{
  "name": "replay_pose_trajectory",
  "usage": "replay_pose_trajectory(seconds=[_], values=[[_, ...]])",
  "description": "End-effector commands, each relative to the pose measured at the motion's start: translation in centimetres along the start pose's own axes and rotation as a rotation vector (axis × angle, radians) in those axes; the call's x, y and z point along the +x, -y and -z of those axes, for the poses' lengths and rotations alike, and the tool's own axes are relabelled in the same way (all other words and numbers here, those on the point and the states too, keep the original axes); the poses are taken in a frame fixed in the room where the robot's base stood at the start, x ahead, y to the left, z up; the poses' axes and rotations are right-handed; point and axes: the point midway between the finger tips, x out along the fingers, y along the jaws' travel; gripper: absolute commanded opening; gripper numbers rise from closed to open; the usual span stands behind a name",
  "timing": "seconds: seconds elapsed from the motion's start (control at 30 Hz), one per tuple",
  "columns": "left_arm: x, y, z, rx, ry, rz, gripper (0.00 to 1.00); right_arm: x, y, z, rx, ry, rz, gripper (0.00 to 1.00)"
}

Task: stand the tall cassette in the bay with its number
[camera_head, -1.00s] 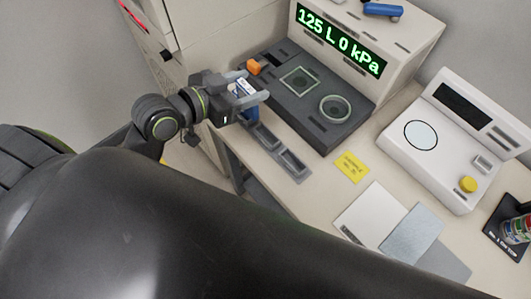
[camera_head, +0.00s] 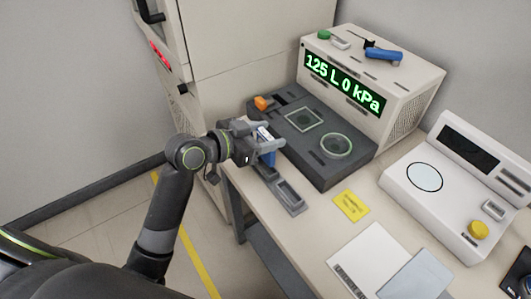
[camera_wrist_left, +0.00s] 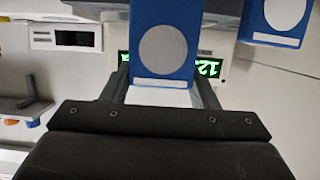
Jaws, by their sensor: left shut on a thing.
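My left gripper (camera_head: 272,142) is shut on a blue cassette (camera_head: 267,157) with a white top. It holds the cassette upright at the far end of the grey slotted rack (camera_head: 296,207) on the table's left edge. Whether the cassette's foot is in a bay or just above it cannot be told. In the left wrist view the cassette (camera_wrist_left: 164,45) shows a blue face with a grey disc and white strip, between the fingers (camera_wrist_left: 163,90). Any number on it is unreadable. My right gripper is out of view.
A dark instrument deck (camera_head: 325,170) with an orange knob (camera_head: 263,103) stands right beside the gripper. Behind it is a pressure display box (camera_head: 400,115). A yellow label (camera_head: 351,205), papers (camera_head: 372,255) and a white device (camera_head: 455,200) lie to the right.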

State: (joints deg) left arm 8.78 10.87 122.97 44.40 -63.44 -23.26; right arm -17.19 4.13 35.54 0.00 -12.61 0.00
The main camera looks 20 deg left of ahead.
Motion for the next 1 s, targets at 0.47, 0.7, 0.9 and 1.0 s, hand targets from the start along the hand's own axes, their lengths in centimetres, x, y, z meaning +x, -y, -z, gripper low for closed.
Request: replay_pose_trajectory(seconds=[0.47,0.7,0.9,1.0], values=[[1.4,0.0,-4.4,0.001,-0.001,0.001,0.3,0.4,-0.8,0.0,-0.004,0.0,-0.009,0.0],[1.4,0.0,-4.5,0.001,-0.001,0.001,0.3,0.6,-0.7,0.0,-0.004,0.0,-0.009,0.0],[1.4,0.0,-4.6,0.001,0.0,0.001,0.71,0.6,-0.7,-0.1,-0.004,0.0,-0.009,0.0],[1.4,0.0,-4.6,0.001,0.0,0.001,0.76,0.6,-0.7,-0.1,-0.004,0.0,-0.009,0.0]])
